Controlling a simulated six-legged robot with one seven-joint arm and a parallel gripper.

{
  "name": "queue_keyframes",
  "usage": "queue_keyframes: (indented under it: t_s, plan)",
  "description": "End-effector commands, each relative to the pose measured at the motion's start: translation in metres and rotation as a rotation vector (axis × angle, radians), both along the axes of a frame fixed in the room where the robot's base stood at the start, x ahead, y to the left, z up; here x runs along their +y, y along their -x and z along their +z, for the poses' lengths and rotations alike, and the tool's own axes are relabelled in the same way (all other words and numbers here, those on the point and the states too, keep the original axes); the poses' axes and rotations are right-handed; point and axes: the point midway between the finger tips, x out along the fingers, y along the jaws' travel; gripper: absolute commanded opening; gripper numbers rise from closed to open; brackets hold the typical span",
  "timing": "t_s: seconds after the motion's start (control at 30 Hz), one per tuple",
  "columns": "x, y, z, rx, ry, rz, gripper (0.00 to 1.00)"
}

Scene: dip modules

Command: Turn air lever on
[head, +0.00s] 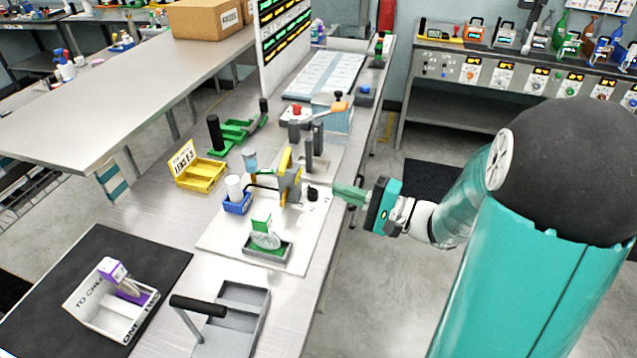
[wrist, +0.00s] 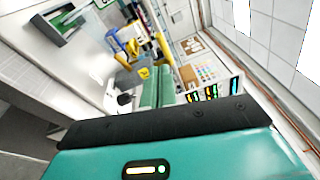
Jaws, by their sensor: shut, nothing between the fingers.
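No label for an air lever can be read. A small black knob (head: 312,194) sits on the white board of the bench station, beside an upright yellow fixture (head: 288,178). I cannot tell whether the knob is the air lever or how it is set. In the wrist view a small black part (wrist: 124,99) shows left of my fingers. My gripper (head: 336,189) is level with the station at its right edge, its green fingers pointing left toward the knob with a small gap. In the wrist view the fingers (wrist: 155,72) lie together, shut and empty.
A white board (head: 222,245) carries a blue bin (head: 237,204) and a grey tray (head: 267,248). A yellow bin (head: 200,175) stands to the left. Grey upright posts (head: 309,152) stand behind the knob. The floor right of the bench is open.

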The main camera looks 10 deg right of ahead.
Motion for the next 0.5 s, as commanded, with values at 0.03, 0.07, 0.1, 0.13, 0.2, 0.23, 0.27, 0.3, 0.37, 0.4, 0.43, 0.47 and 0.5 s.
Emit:
queue_keyframes:
  t_s: [0.03,0.07,0.1,0.13,0.2,0.23,0.27,0.3,0.37,0.4,0.43,0.47,0.5]
  plan:
    - [-0.007,0.004,0.0,-0.001,-0.001,-0.003,0.0]
    - [-0.01,0.007,-0.001,0.0,0.0,-0.003,0.0]
    - [-0.014,0.01,-0.001,0.0,0.0,-0.005,0.0]
    - [-0.016,0.011,-0.001,0.0,0.0,-0.005,0.0]
    - [-0.019,0.014,-0.001,0.0,0.0,-0.004,0.0]
    - [-0.02,0.015,-0.001,0.0,0.0,-0.004,0.0]
    - [-0.02,0.015,-0.001,0.0,0.0,-0.004,0.0]
    - [-0.021,0.015,-0.001,-0.001,-0.001,-0.004,0.0]
    - [-0.021,0.015,-0.001,-0.001,-0.001,-0.004,0.0]
    - [-0.021,0.015,-0.001,-0.001,-0.001,-0.004,0.0]
    - [-0.021,0.015,-0.001,-0.001,-0.001,-0.004,0.0]
    - [-0.021,0.015,-0.001,-0.001,-0.001,-0.004,0.0]
    - [-0.021,0.015,-0.001,-0.001,-0.001,-0.004,0.0]
